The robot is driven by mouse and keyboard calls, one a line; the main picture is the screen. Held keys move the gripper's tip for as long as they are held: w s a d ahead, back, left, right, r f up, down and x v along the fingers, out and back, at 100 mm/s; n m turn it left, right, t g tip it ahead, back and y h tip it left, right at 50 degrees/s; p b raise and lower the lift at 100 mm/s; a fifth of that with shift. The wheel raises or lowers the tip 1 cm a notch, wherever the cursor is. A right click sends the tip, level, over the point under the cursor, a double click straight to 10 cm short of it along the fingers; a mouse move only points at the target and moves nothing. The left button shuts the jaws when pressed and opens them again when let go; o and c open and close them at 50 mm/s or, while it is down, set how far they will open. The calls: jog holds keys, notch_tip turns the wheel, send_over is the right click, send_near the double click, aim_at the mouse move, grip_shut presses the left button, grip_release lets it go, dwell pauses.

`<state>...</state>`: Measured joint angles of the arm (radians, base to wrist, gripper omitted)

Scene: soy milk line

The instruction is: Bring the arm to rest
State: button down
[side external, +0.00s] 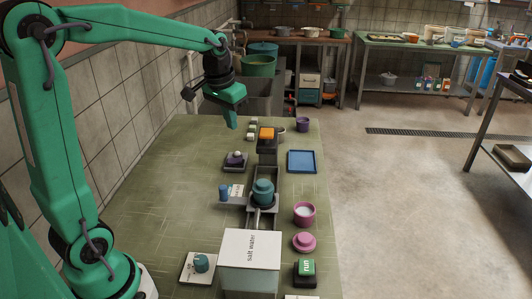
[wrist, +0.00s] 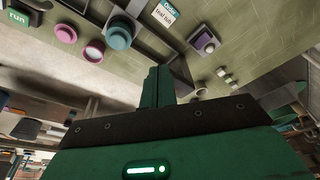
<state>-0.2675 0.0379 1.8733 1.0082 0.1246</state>
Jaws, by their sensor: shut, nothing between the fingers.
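My green gripper (side external: 231,122) hangs above the far left part of the green work table (side external: 150,225), fingers pointing down. Its fingers are shut and empty; they show as one dark green block in the wrist view (wrist: 159,84). The gripper is apart from everything on the table. My arm reaches across from the left at height.
Below stand a teal lidded pot (side external: 263,190), a white salt water box (side external: 250,248), a pink cup (side external: 304,213), a pink lid (side external: 304,241), a green run button (side external: 306,268), a blue tray (side external: 301,161) and an orange-topped block (side external: 267,133). A tiled wall is at left.

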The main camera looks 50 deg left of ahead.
jog(key=s+d+t, duration=0.1)
jog(key=s+d, duration=0.4)
jog(key=s, duration=0.4)
jog(key=s+d+m+t, duration=0.1)
jog(key=s+d+t, duration=0.1)
jog(key=s+d, duration=0.4)
jog(key=shift+s+r+m+h, duration=0.15)
jog(key=shift+s+m+h, duration=0.15)
jog(key=shift+s, duration=1.1)
